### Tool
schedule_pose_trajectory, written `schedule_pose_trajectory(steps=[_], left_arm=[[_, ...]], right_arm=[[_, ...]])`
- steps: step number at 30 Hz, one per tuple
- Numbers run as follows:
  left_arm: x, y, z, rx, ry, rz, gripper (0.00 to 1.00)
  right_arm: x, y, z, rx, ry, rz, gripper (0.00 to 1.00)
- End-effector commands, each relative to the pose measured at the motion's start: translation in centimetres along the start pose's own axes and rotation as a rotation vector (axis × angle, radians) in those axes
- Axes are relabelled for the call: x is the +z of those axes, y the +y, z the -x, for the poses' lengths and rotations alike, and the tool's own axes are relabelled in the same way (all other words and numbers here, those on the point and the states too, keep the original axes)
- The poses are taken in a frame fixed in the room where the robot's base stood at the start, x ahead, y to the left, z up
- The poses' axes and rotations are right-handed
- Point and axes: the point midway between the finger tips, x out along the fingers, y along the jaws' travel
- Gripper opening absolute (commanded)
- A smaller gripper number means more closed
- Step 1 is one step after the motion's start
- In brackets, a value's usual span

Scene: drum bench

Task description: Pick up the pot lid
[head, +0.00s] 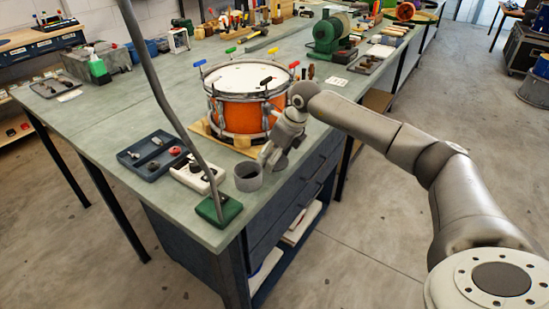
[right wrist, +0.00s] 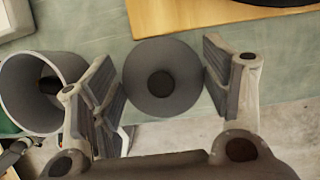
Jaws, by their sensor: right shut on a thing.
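The pot lid (right wrist: 162,84) is a round grey disc with a dark round centre, seen in the right wrist view. My right gripper (right wrist: 163,82) has its two finger pads against opposite sides of the lid and is shut on it. In the head view my right gripper (head: 273,157) is near the bench's front edge, just right of the grey open pot (head: 248,178). I cannot make out the lid clearly in that view. The pot also shows at the left of the right wrist view (right wrist: 30,110), its opening uncovered. My left gripper is not in view.
An orange drum (head: 240,115) on a wooden board stands behind the gripper. A white box (head: 195,175), a dark parts tray (head: 150,158) and a green lamp base (head: 220,211) lie left of the pot. The bench's left side has bare room.

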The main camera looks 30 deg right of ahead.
Motion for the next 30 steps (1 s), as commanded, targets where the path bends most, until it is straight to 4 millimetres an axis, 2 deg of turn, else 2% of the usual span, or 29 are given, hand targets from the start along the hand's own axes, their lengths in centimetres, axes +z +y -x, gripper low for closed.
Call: schedule_pose_trajectory(steps=[8, 12, 20, 21, 24, 30], left_arm=[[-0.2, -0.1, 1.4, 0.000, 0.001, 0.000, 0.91], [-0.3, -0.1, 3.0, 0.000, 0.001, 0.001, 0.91], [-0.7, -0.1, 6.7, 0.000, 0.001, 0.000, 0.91], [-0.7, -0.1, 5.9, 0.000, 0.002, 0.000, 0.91], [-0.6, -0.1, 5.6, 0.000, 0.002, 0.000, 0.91], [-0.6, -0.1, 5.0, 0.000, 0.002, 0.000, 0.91]], right_arm=[[0.7, 0.0, 1.7, 0.000, -0.001, 0.000, 0.53], [1.5, 0.0, 3.7, -0.001, -0.001, 0.000, 0.53], [-0.8, 1.7, 11.3, -0.004, 0.001, 0.003, 0.53], [-1.9, 2.0, 11.2, -0.004, 0.004, 0.001, 0.53], [-3.5, 2.8, 12.8, -0.005, 0.003, 0.001, 0.53], [-5.9, 4.1, 15.3, -0.004, 0.002, 0.001, 0.53]])
